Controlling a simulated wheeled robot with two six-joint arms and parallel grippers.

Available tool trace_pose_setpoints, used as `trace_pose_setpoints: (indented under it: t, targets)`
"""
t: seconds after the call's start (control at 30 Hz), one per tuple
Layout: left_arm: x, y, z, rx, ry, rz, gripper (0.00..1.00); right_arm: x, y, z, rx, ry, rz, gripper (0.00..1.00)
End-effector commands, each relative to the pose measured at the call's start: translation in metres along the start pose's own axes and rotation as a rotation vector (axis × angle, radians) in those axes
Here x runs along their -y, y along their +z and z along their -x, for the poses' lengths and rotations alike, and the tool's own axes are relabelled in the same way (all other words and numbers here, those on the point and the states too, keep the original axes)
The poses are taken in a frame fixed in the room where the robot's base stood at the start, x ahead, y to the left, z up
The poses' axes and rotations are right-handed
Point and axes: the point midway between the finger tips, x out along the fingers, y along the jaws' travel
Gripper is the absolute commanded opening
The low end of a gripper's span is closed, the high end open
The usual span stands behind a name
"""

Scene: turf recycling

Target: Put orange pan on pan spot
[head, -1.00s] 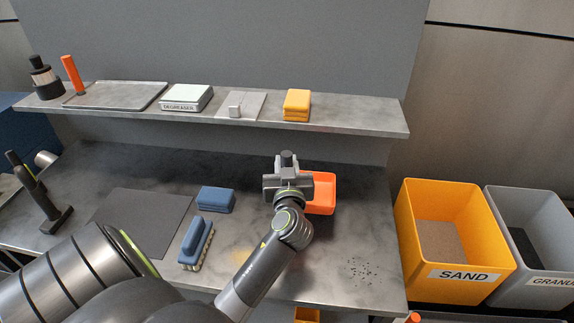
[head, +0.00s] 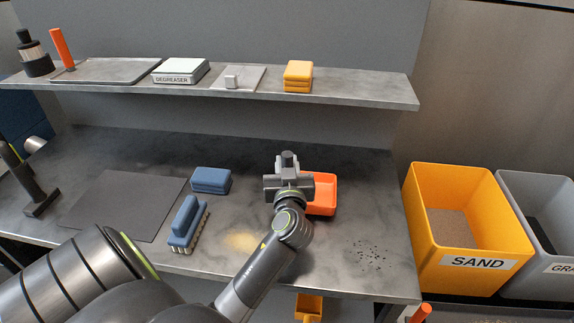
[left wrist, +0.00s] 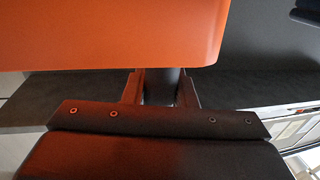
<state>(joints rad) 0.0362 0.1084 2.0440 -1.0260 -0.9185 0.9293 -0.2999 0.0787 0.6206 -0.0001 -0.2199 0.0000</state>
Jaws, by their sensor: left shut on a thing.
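The orange pan (head: 323,190) is a shallow open tray, partly hidden behind my left gripper (head: 289,165). The left gripper is shut on it, over the right half of the bench. In the left wrist view the pan's underside or side (left wrist: 120,30) fills the top, with the gripper fingers (left wrist: 160,90) just below it; the gripped part, probably a handle, is not clear. Two flat places show: a dark grey mat (head: 115,205) on the bench at left and a thin metal plate (head: 110,70) on the shelf. No label shows which is the pan spot. My right gripper is not in view.
A blue sponge block (head: 210,181) and a blue brush (head: 187,222) lie between mat and pan. Yellowish dust (head: 241,241) and dark granules (head: 370,250) lie on the bench. The shelf (head: 350,94) crosses behind. The SAND bin (head: 440,258) stands at right.

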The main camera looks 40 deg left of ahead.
Motion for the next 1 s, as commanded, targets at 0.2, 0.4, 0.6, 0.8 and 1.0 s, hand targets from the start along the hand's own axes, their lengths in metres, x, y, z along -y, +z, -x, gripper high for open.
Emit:
trace_pose_setpoints:
  t: [0.2,0.4,0.6,0.8,1.0]
  targets:
    - [-0.0001,0.0003,0.0,-0.002,0.0,0.001,0.0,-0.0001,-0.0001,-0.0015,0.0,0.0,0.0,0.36]
    - [-0.0001,0.0004,0.0,-0.002,0.0,0.001,0.39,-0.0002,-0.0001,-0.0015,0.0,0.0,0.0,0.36]
    - [0.0,0.0009,0.0,-0.001,0.0,0.0,0.5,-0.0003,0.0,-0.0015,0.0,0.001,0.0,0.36]
    - [0.0002,0.0017,0.0,0.001,0.0,-0.001,0.65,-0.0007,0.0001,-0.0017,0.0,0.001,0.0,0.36]
    - [0.0001,0.0015,0.0001,0.0,0.0,0.0,0.65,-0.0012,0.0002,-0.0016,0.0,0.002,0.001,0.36]
